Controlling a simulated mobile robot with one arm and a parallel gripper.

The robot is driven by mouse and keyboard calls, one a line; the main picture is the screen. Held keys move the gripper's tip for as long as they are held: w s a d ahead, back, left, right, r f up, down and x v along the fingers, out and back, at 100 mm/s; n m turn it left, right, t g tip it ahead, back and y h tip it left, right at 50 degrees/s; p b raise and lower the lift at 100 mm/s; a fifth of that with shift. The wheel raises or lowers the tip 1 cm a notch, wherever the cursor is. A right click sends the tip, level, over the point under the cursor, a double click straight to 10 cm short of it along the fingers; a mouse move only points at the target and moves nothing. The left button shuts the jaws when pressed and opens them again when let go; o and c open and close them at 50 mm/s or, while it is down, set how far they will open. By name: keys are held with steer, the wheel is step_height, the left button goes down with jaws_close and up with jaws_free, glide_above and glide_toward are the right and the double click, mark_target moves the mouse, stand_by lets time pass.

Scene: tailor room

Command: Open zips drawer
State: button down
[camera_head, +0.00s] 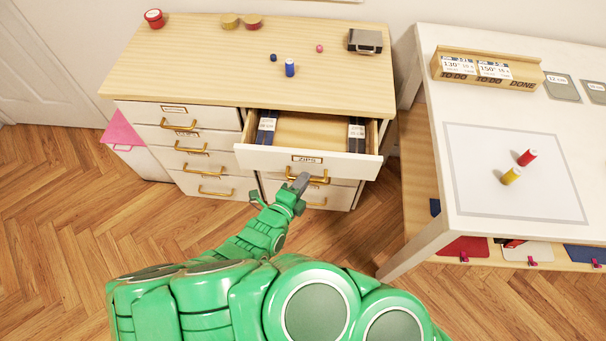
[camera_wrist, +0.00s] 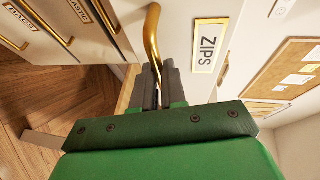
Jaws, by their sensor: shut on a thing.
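The zips drawer (camera_head: 270,159) is the top right drawer of the wooden-topped cabinet, and it stands pulled out. Its inside shows dark packs at the left and right and a bare wooden bottom between them. Its ZIPS label (camera_wrist: 208,46) reads clearly in the wrist view. My gripper (camera_head: 300,184) is at the drawer's front, shut on the gold handle (camera_wrist: 152,38). In the wrist view the fingers (camera_wrist: 155,85) close around one end of the handle.
A white table (camera_head: 440,160) with thread spools stands close at the right. Closed drawers (camera_head: 187,142) fill the cabinet's left side. A pink item (camera_head: 122,132) hangs at its left. Small things stand on the cabinet top (camera_head: 220,60). The wooden floor (camera_head: 60,220) at the left is clear.

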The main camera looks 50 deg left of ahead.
steer(key=shift+s+d+f, duration=0.1)
steer(key=shift+s+f, duration=0.1)
steer(key=c, duration=1.3)
jaws_free()
steer(key=shift+o, duration=0.6)
steer(key=shift+w+r, duration=0.1)
steer(key=shift+r, duration=0.05)
